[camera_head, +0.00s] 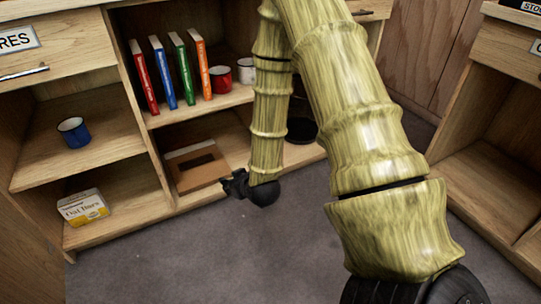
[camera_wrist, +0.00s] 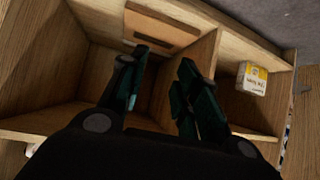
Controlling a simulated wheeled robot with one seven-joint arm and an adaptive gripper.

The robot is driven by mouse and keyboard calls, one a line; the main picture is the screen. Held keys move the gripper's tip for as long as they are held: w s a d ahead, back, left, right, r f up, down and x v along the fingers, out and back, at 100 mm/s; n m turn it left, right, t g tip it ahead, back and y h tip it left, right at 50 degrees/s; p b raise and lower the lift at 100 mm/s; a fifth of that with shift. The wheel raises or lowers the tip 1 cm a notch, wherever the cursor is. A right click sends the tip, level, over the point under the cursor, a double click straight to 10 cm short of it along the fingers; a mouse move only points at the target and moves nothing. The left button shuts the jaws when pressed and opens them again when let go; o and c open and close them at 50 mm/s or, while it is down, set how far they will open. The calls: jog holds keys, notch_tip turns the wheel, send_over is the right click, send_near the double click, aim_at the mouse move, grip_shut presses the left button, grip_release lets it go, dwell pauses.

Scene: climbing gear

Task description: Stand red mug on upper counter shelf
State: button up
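The red mug (camera_head: 220,79) stands upright on the upper middle shelf (camera_head: 172,116), just right of the books and left of a white mug. My gripper (camera_head: 235,185) is low in front of the lower middle compartment, below and apart from the red mug. In the wrist view my gripper's dark green fingers (camera_wrist: 163,62) are spread with nothing visible between them. The red mug does not show in the wrist view.
Several coloured books (camera_head: 181,70) and a white mug (camera_head: 246,70) share that shelf. A blue mug (camera_head: 74,131) is on the left shelf, an oat bar box (camera_head: 83,207) below. A brown tray (camera_head: 197,165) lies low. My arm covers the right side.

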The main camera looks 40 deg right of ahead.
jog(key=s+a+f+g+y, duration=0.1)
jog(key=s+a+f+g, duration=0.5)
jog(key=s+f, duration=0.8)
jog(key=s+a+f+g, duration=0.2)
jog(key=s+a+f, duration=0.1)
jog(key=s, duration=0.6)
jog(key=s+a+f+g, duration=0.2)
jog(key=s+f, duration=0.3)
jog(key=s, duration=0.5)
jog(key=shift+s+a+n+g, duration=0.15)
jog(key=shift+a+n+g, duration=0.2)
jog(key=shift+a, duration=0.3)
